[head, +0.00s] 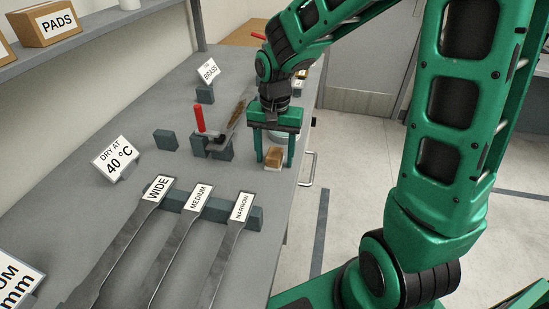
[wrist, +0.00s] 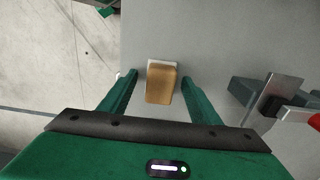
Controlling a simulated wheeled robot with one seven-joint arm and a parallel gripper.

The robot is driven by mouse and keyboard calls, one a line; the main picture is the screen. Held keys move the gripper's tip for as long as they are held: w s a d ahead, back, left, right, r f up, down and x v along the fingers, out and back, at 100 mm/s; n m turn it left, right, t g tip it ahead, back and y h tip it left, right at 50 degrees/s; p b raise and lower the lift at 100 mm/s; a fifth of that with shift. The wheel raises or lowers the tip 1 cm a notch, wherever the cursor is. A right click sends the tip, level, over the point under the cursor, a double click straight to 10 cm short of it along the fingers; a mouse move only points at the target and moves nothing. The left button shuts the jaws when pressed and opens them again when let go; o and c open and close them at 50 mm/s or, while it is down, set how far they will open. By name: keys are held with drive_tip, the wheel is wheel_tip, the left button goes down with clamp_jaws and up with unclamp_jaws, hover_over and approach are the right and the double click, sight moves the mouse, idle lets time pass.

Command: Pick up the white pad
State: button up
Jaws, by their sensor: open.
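A small block with a tan top and a white pad layer (head: 273,167) sits on the grey bench near its right edge. In the wrist view the tan body (wrist: 161,86) hides most of the white, which shows as a rim at the far end (wrist: 160,62). My gripper (head: 274,157) points down over the block, with its fingers apart. In the wrist view the block lies between the two fingers (wrist: 159,80), with a visible gap on each side. How far the fingertips are above the bench is unclear.
A dark clamp stand with a red handle (head: 199,118) stands left of my gripper. WIDE (head: 157,188), MEDIUM and NARROW strips rest on a dark rail (head: 257,217) in front. A "DRY AT 40 °C" sign (head: 115,158) stands left.

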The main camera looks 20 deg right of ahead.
sight(272, 154)
drive_tip(key=c, duration=1.2)
drive_tip(key=shift+o, duration=0.2)
drive_tip(key=shift+r, duration=0.55)
drive_tip(key=r, duration=0.2)
drive_tip(key=a+r, duration=0.1)
drive_tip(key=shift+s+r, duration=0.2)
drive_tip(key=shift+r, duration=0.2)
drive_tip(key=s+a+r, duration=0.4)
drive_tip(key=a+r, duration=0.2)
drive_tip(key=a, duration=0.3)
drive_tip(key=shift+s+a, duration=0.25)
drive_tip(key=shift+a, duration=0.05)
drive_tip(key=shift+o, duration=0.7)
